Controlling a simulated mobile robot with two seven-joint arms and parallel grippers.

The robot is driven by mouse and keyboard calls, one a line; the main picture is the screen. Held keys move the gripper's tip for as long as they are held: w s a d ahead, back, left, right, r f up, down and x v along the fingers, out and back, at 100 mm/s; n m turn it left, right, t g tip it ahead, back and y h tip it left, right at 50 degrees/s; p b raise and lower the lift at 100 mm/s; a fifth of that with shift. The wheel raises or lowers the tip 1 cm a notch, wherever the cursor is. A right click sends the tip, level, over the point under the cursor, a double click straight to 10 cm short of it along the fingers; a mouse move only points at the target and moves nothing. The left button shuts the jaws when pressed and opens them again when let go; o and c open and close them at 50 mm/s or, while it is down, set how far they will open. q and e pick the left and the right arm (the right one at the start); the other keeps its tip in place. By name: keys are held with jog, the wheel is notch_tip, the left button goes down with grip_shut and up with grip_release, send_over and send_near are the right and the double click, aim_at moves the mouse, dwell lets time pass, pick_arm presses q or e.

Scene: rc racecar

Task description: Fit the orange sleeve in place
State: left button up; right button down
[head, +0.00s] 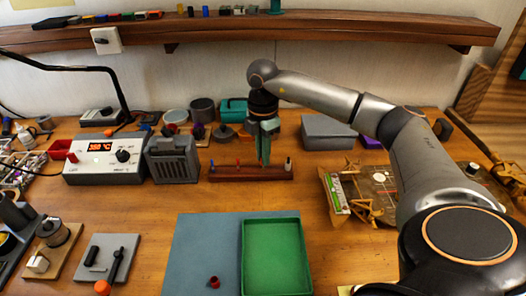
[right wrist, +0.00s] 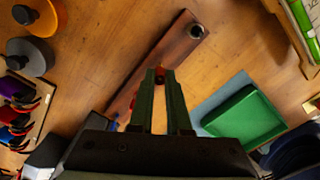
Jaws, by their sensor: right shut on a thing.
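My right gripper (head: 264,160) points down over the dark red-brown wooden rack (head: 225,174), its long green fingers close together. In the right wrist view, the fingertips (right wrist: 160,74) are shut on a small red-orange piece (right wrist: 159,70), which looks like the orange sleeve; little of it shows. The tips are over the rack (right wrist: 165,54), between a dark, pale-topped peg (head: 288,164) at the right end and a red-topped peg (head: 238,163) to the left. I cannot tell whether the sleeve touches the rack. My left gripper is not in view.
A blue mat (head: 205,240) with a green tray (head: 246,265) and a small red cup (head: 213,282) lies in front. A soldering station (head: 105,165) stands left; a grey box (head: 328,130) is behind, right. Bare wood surrounds the rack's front.

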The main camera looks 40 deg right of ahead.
jog(key=shift+f+b, duration=0.5)
jog(key=shift+f, duration=0.5)
jog(key=shift+c, duration=2)
grip_release()
jog(key=shift+r, duration=0.1)
jog(key=shift+r+p, duration=3.9)
jog(key=shift+r, duration=0.6)
jog(key=shift+f, duration=0.1)
